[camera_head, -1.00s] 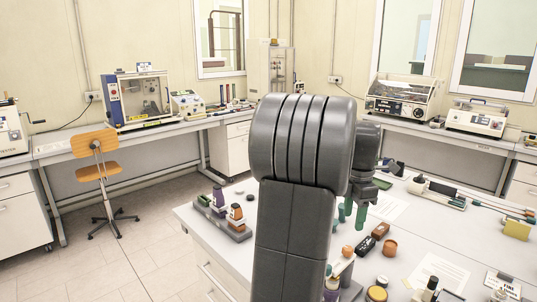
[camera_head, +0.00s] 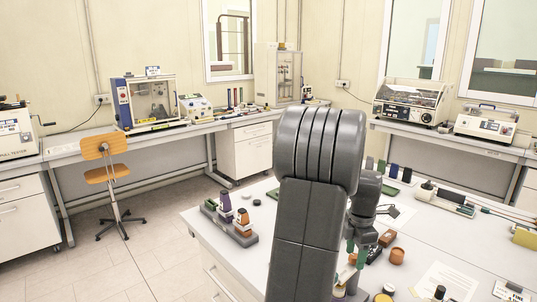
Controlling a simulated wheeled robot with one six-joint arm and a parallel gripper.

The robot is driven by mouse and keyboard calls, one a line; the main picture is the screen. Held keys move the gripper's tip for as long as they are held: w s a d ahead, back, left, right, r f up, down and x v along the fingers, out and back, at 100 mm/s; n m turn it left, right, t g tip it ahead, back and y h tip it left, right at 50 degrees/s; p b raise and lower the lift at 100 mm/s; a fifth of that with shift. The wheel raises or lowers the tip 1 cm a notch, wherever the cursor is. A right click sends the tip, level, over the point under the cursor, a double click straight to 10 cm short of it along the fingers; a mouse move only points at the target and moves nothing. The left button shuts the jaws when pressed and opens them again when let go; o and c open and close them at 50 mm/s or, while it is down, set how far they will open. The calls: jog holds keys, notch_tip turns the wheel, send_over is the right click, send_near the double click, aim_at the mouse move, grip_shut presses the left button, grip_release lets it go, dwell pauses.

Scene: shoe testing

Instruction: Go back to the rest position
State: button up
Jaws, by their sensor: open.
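My dark grey arm rises in the middle of the head view and hides part of the white table (camera_head: 262,205). My gripper (camera_head: 356,254) hangs beyond the arm's right side, pointing down over the table, with green fingers. It is partly hidden by my arm, and no object shows held in it. The jaws are open. Small bottles and caps stand close to it, but I cannot tell the exact gap.
A wooden chair (camera_head: 107,172) stands on open floor at left. Benches with test machines line the walls.

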notch_tip(320, 180, up, 14)
jog(key=b, duration=0.1)
notch_tip(320, 180, down, 14)
jog(key=shift+p, duration=0.55)
jog(key=shift+w, duration=0.1)
jog(key=m, duration=0.9)
jog(key=shift+m+b, duration=0.4)
jog(key=m, duration=0.5)
jog(key=shift+m, duration=0.3)
jog(key=shift+a+m+b, duration=0.1)
jog(key=shift+m+b, duration=0.5)
jog(key=shift+m, duration=2)
